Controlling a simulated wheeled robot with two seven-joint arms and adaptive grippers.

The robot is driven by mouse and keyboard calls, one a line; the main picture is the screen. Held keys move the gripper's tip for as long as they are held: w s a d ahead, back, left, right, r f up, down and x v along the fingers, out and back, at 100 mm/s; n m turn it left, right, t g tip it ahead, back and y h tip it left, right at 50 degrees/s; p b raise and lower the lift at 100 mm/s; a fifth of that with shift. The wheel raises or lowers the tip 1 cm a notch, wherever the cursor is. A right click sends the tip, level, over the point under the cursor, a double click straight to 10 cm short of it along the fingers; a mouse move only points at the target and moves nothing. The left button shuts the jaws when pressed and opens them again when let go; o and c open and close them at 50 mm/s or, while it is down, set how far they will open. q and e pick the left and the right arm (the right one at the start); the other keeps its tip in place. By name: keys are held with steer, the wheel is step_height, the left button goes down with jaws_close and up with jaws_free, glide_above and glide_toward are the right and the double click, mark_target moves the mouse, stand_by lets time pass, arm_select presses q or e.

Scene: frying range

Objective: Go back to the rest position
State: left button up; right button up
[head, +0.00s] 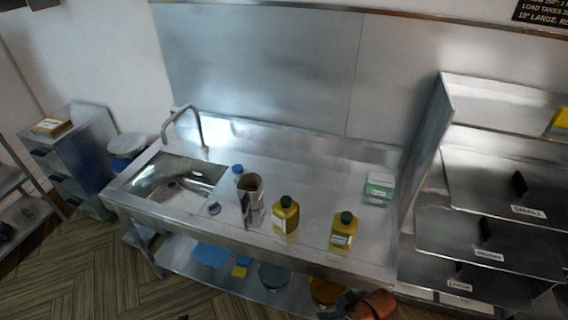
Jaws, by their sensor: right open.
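My right gripper (338,305) shows at the bottom edge of the head view, right of the middle, beside a copper-coloured part of my arm. It is open, with nothing seen between its fingers. It is low, in front of the steel sink table (320,182), and apart from the things on the table top. My left gripper is not in view.
On the table stand two yellow bottles with dark caps (285,217) (343,232), a metal container (250,195), a blue-capped bottle (238,172) and a green-white box (379,186). The sink (178,180) is left. Floor (120,285) is clear front left.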

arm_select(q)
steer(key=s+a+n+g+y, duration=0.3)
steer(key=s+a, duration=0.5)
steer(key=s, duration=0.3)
arm_select(e)
steer(key=s+d+f+m+h, duration=0.2)
steer(key=s+d+m+h, duration=0.35)
steer(key=s+d, duration=1.25)
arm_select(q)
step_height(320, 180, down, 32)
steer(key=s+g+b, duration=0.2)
arm_select(e)
step_height(320, 180, down, 30)
steer(key=g+y, duration=0.1)
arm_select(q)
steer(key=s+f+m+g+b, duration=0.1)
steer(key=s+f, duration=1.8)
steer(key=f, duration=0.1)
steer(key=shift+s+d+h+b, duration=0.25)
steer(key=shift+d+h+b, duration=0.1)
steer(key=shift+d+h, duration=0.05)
arm_select(e)
steer(key=s+f+g, duration=0.1)
steer(key=s+f, duration=1.9)
steer(key=shift+f+g, duration=0.3)
steer(key=shift+f, duration=0.05)
steer(key=shift+s, duration=0.1)
